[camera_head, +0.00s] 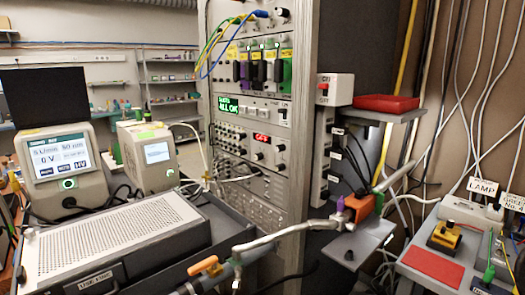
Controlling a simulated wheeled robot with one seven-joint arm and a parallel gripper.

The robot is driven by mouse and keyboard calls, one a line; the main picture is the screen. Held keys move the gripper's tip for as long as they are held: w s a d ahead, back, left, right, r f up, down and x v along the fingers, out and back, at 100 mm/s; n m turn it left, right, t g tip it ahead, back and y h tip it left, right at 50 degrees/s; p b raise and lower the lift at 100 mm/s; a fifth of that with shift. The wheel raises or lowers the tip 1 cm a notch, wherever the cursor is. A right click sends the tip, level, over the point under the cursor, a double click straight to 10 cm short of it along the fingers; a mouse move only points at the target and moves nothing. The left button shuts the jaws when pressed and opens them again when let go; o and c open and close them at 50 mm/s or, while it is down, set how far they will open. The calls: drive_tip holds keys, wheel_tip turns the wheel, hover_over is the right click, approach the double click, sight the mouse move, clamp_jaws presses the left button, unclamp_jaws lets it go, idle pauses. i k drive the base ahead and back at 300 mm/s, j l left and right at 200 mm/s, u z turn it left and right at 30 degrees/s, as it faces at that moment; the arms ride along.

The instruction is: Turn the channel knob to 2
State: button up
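The grey instrument rack (302,120) stands in the middle of the camera_head view. One of its panels has a small red display (261,137) with small round knobs (280,148) near it. Which of these is the channel knob cannot be told, and the knob markings are too small to read. My gripper does not show in this view.
A green display (228,104) reads ALL OK on the rack. A metal pipe with an orange valve handle (203,265) crosses in front. A perforated metal box (112,236) sits at lower left. A bench at right carries a yellow-black device (445,238). Cables hang at right.

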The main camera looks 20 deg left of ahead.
sight(259, 156)
drive_tip(key=i+j+u, duration=0.45)
drive_tip(key=j, duration=0.25)
drive_tip(key=i+j+u, duration=0.45)
drive_tip(key=i, duration=0.3)
